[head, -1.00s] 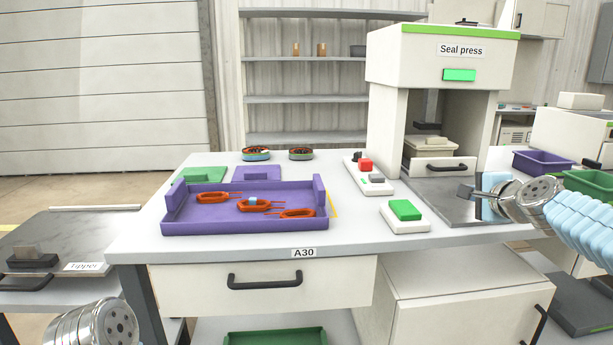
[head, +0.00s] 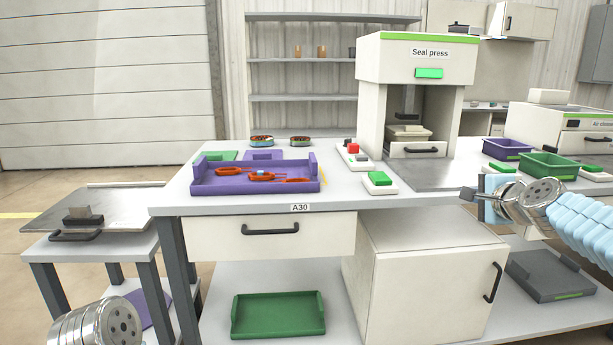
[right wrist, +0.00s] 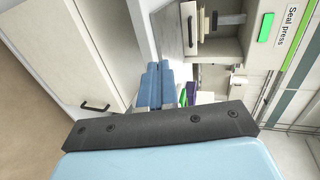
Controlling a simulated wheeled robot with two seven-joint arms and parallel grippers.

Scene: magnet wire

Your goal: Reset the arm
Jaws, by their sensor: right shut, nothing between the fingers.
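My right gripper (head: 470,194) shows at the right of the head view, in front of the table's front edge. It is shut with nothing held. In the right wrist view its blue fingers (right wrist: 160,85) lie together, with the seal press at the upper right. The right arm comes in from the right edge. At the bottom left of the head view, the end of my left arm shows as a round metal wrist part; its fingers are out of frame.
The table holds a purple tray (head: 200,187) with several orange wire coils, a green button (head: 380,179) and the seal press (head: 416,75). Purple and green bins stand at right. A green tray (head: 278,329) lies on the lower shelf. A side table (head: 100,205) stands at left.

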